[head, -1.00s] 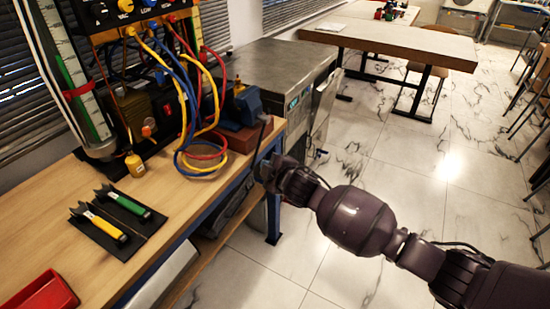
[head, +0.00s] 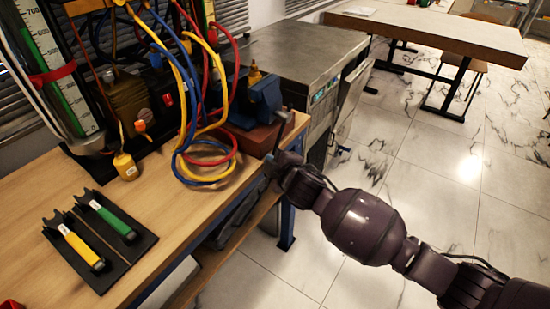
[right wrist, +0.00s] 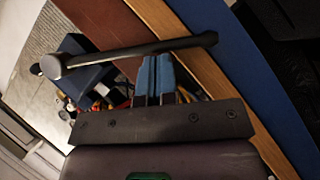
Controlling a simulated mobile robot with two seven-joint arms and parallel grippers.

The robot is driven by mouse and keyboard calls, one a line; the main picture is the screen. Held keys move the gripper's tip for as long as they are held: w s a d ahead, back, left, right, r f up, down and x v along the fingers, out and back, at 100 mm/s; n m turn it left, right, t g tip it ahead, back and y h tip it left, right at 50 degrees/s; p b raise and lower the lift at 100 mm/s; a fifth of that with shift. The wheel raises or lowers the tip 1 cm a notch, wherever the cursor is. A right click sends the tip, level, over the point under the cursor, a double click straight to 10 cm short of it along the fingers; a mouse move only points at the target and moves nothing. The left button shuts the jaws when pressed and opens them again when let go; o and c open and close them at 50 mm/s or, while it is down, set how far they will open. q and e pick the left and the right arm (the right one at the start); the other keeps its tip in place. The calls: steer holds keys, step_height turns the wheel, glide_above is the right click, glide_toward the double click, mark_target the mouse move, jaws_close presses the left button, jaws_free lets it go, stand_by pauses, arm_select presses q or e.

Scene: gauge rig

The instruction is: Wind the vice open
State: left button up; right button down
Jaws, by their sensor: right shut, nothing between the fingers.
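The blue vice (head: 262,96) stands on a reddish-brown block (head: 256,137) at the bench's far right corner, partly hidden by hoses. Its dark crank handle (head: 281,132) hangs down over the bench edge. In the right wrist view the handle (right wrist: 140,52) runs across the top from a round hub at the left, with the blue vice (right wrist: 88,78) behind. My right gripper (head: 274,165) is at the handle's lower end. Its blue fingertips (right wrist: 155,62) are together, empty, right against or just short of the bar; I cannot tell if they touch. My left gripper is out of view.
Yellow, blue and red hoses (head: 190,165) loop on the bench left of the vice. A black holder with yellow and green tools (head: 110,262) lies on the wooden bench (head: 160,215). A metal cabinet (head: 300,55) stands behind the vice.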

steer(key=shift+w, duration=0.1)
stand_by(0.3)
steer(key=shift+w+d+f, duration=0.35)
steer(key=shift+w+f, duration=0.05)
steer(key=shift+f, duration=0.15)
